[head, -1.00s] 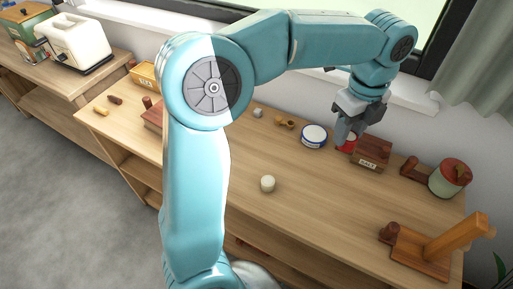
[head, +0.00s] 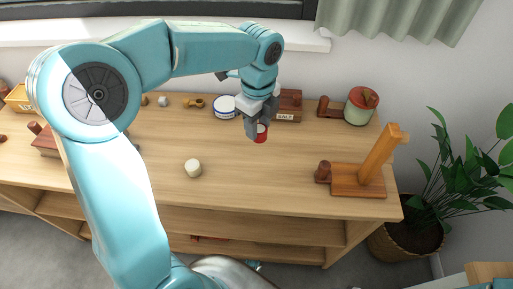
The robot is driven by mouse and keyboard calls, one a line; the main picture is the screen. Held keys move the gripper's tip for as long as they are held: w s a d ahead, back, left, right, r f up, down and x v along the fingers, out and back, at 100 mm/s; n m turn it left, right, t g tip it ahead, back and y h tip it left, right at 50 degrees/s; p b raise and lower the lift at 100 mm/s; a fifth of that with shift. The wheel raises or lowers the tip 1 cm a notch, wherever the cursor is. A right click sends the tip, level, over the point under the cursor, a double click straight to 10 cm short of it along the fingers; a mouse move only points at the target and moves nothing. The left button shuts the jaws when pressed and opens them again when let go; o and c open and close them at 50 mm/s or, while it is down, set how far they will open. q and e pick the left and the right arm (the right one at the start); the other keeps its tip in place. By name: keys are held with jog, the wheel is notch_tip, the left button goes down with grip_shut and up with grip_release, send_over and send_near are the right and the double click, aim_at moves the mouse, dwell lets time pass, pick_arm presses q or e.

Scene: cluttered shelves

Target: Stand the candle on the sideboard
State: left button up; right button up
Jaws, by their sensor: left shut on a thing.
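My left gripper (head: 258,128) is shut on a small red cylinder (head: 262,133), which looks like the candle. The fingers point down and hide part of it. It looks upright, over the wooden sideboard top (head: 250,180), in front of the salt box (head: 288,106). I cannot tell whether its base touches the wood. A short cream cylinder (head: 193,169) stands alone nearer the front edge. My right gripper is not in view.
The middle front is clear. A potted plant (head: 440,190) stands beyond.

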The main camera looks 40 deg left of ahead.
aim_at(259, 128)
pick_arm(q)
notch_tip(259, 128, down, 9)
jog(key=shift+d+b, duration=0.1)
jog(key=shift+b, duration=0.55)
jog(key=o, duration=1)
jog(key=shift+f, duration=0.2)
jog(key=shift+o, duration=0.2)
jog(key=shift+r, duration=0.25)
notch_tip(259, 128, up, 12)
jog(key=shift+p, duration=1.2)
